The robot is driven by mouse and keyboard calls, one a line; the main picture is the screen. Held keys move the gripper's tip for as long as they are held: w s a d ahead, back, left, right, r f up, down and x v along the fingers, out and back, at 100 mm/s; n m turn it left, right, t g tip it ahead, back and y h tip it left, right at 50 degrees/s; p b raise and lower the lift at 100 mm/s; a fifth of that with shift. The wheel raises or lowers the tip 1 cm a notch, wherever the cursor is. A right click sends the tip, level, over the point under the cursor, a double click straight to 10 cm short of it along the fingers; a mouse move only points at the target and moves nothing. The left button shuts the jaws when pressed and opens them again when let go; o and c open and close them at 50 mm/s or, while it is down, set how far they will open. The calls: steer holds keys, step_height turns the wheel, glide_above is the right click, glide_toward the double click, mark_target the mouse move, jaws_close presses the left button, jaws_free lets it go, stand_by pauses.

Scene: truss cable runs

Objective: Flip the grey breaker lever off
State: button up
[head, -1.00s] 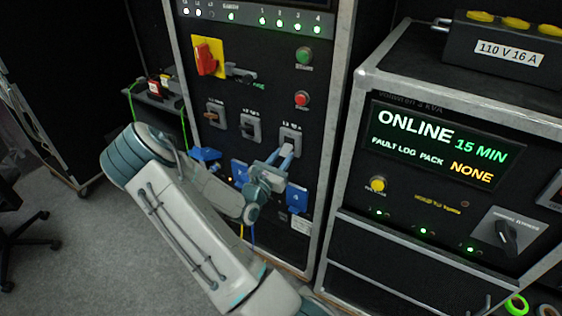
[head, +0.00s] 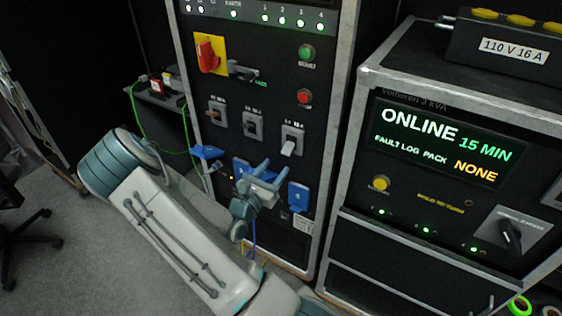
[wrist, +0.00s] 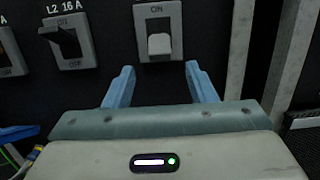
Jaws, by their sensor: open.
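The grey breaker lever (head: 289,147) sits on the rightmost of three breaker plates on the black rack panel. It points down, toward the lower end of its plate. In the wrist view the pale lever (wrist: 160,44) stands below the ON mark, and any mark under it is hidden. My gripper (head: 256,167) is open and empty, below and left of the lever in the head view. In the wrist view its blue fingers (wrist: 160,71) are spread apart just below the lever, one to each side, and do not touch it.
A black lever (head: 250,125) and a brown lever (head: 214,113) sit on the plates to the left. A red rotary switch (head: 208,54) and green and red buttons are above. Blue sockets (head: 298,196) lie below, close to my gripper. A display cabinet (head: 436,142) stands at right.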

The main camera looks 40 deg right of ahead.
steer(key=v, duration=0.7)
steer(key=shift+a+b, duration=0.25)
steer(key=shift+b, duration=0.1)
